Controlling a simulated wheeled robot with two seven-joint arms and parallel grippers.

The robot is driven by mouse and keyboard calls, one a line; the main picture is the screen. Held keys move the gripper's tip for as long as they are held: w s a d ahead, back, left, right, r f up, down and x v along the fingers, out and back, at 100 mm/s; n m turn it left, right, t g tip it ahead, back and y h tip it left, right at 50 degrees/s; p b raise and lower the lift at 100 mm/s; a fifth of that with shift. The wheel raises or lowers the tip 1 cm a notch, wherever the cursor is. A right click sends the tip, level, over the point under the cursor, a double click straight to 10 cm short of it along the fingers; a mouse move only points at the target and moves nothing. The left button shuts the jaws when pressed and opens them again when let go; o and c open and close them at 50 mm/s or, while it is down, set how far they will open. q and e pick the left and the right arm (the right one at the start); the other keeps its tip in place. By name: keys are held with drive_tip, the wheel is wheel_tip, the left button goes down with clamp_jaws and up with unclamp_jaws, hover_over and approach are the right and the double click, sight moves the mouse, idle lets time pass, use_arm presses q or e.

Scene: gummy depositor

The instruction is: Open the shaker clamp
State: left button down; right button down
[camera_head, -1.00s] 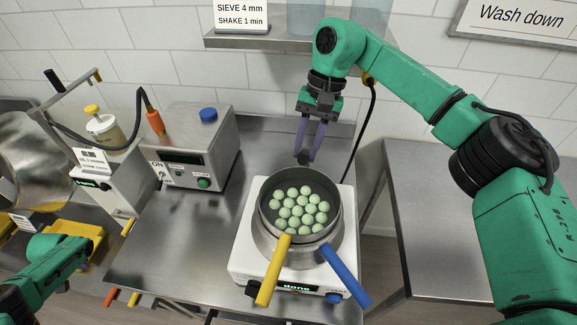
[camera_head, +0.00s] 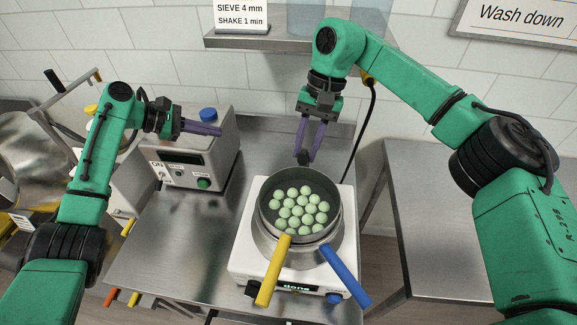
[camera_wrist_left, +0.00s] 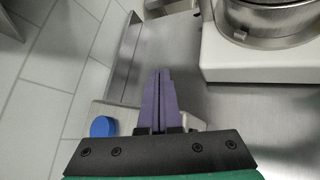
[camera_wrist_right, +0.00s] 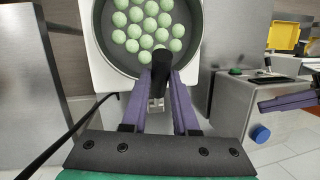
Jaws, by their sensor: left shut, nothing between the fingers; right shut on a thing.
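The shaker (camera_head: 240,262) is a white base with a round steel seat, and a sieve pan (camera_head: 337,215) full of pale green gummies sits on it. The clamp (camera_head: 303,157) is a small black handle at the back of the shaker. It also shows in the right wrist view (camera_wrist_right: 161,62), upright beside the pan's rim. My right gripper (camera_head: 308,155) points down behind the pan, shut on the black clamp handle.
A yellow handle (camera_head: 274,270) and a blue handle (camera_head: 345,274) stick out at the front of the shaker. The grey control box (camera_head: 190,180) with a blue cap stands to the left. Bare steel table (camera_head: 190,240) lies between them. A shelf (camera_head: 270,42) hangs above.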

use_arm(q)
drive_tip(key=s+d+n+g+h, duration=0.75)
drive_tip(key=s+d, duration=0.25)
drive_tip(key=s, duration=0.3)
drive_tip(key=shift+m+t, duration=0.25)
drive_tip(key=shift+m, duration=0.1)
drive_tip(key=d, duration=0.6)
drive_tip(key=s+d, duration=0.1)
drive_tip(key=d, duration=0.2)
drive_tip(key=shift+s+d+r, duration=0.1)
drive_tip(key=shift+d, duration=0.2)
drive_tip(key=shift+w+d+r, duration=0.1)
drive_tip(key=shift+w+r, duration=0.25)
drive_tip(key=shift+r, duration=0.35)
use_arm(e)
drive_tip(key=shift+a, duration=0.1)
drive_tip(key=c, duration=0.7)
unclamp_jaws()
use_arm(q)
drive_tip(key=shift+d, duration=0.1)
use_arm(e)
drive_tip(key=shift+f, duration=0.1)
use_arm(q)
drive_tip(key=shift+f, duration=0.15)
